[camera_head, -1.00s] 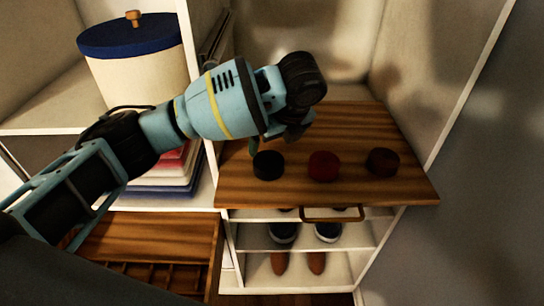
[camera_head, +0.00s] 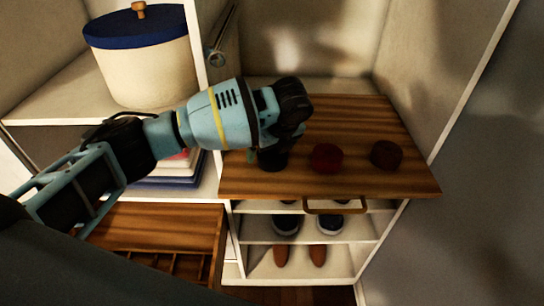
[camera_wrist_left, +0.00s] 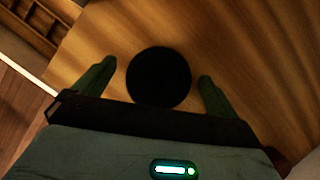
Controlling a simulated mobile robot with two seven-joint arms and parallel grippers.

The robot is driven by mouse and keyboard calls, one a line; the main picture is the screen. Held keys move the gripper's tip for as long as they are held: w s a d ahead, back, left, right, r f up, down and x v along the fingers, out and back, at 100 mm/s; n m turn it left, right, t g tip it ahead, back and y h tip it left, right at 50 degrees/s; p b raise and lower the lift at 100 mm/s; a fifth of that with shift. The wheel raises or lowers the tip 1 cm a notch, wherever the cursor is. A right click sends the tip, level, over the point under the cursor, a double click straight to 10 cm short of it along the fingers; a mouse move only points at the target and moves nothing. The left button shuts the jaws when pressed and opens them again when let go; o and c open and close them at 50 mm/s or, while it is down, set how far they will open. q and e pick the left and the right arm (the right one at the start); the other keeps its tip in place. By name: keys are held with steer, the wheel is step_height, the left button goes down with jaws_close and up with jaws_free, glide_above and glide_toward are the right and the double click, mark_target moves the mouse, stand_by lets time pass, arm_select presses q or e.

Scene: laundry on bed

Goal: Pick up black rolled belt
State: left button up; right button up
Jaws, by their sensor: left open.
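The black rolled belt (camera_head: 272,160) sits on the wooden shelf (camera_head: 345,125), leftmost in a row of three rolled belts. In the head view my left gripper is directly above it and partly hides it. In the left wrist view the black belt (camera_wrist_left: 158,77) lies between the two green fingers of my open left gripper (camera_wrist_left: 155,85), with a gap on each side. A dark red rolled belt (camera_head: 327,158) and a dark brown rolled belt (camera_head: 387,154) lie to its right. My right gripper is not in view.
A cabinet divider (camera_head: 197,45) stands left of the shelf. A cream bin with a blue lid (camera_head: 140,75) is at the upper left. Shoes (camera_head: 317,254) stand on racks below. An open wooden drawer (camera_head: 150,235) is at lower left. The shelf's back is clear.

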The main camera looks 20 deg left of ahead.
mark_target(272, 152)
arm_select(q)
steer(key=c, duration=1.1)
steer(key=shift+c, duration=0.4)
steer(key=shift+r, duration=0.1)
steer(key=shift+r, duration=0.55)
step_height(272, 152, up, 2)
steer(key=shift+r, duration=0.25)
steer(key=s+a, duration=0.3)
steer(key=s, duration=0.4)
steer(key=s+a+r, duration=0.1)
steer(key=s+a, duration=0.2)
steer(key=s, duration=0.4)
steer(key=shift+s, duration=0.4)
